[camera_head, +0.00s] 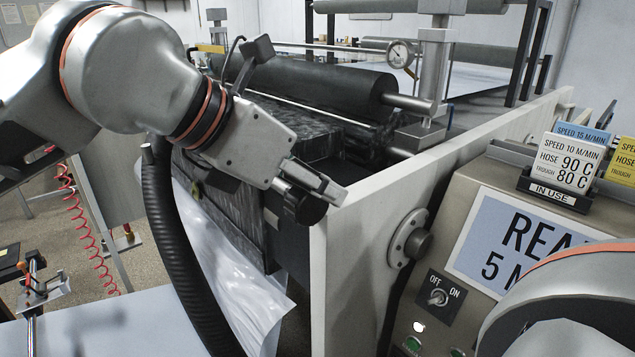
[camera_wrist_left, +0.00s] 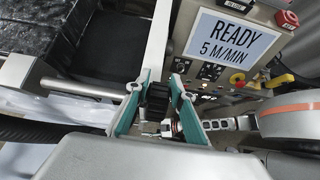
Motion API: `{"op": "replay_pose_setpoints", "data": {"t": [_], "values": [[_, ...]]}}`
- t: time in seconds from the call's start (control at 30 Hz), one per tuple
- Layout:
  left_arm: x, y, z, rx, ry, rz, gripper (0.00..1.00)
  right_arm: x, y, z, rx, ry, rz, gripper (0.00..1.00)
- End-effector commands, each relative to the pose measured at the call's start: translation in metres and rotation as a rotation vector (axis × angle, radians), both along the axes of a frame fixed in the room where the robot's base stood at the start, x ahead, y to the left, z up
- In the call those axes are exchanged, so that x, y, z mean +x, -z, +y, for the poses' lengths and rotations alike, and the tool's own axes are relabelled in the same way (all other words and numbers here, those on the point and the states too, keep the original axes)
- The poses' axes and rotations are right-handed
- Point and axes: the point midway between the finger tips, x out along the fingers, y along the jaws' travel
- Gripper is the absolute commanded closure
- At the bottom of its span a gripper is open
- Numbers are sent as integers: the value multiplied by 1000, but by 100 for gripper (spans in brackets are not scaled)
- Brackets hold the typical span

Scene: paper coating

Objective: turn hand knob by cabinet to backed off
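The black ribbed hand knob (camera_head: 305,208) sits beside the near end of the white side frame, left of the control cabinet (camera_head: 455,215). My left gripper (camera_head: 318,190) reaches it from the upper left. In the left wrist view, the knob (camera_wrist_left: 157,100) lies between the two teal finger pads of my left gripper (camera_wrist_left: 159,85), which look closed on its sides. Any pointer or mark on the knob is not visible. Part of my right arm (camera_head: 575,295) fills the lower right. In the wrist view, what looks like my right gripper (camera_wrist_left: 222,123) shows edge-on, its fingers unclear.
The white side frame (camera_head: 365,215) runs close to my left gripper and carries a round metal flange (camera_head: 408,240). A black hose (camera_head: 165,220) hangs below my left arm. The cabinet bears an OFF/ON switch (camera_head: 437,297) and a READY 5 M/MIN display (camera_head: 510,240). A dark roller (camera_head: 320,85) lies behind.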

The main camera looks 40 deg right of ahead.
Motion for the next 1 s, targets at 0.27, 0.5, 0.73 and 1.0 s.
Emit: {"op": "replay_pose_setpoints", "data": {"t": [0.27, 0.5, 0.73, 1.0], "values": [[0, 0, 0, 0, 0, 0, 62, 0, 0, 0, 0, 0, -1, 60], [0, -6, 7, -1, -1, -1, 62, 0, 0, -1, -3, -1, 0, 60], [-2, -34, 39, -2, -2, -2, 62, 0, 0, -1, -2, -1, 1, 60], [-5, -66, 76, -1, -2, -2, 62, 0, 0, 0, -1, -1, 0, 60]]}}
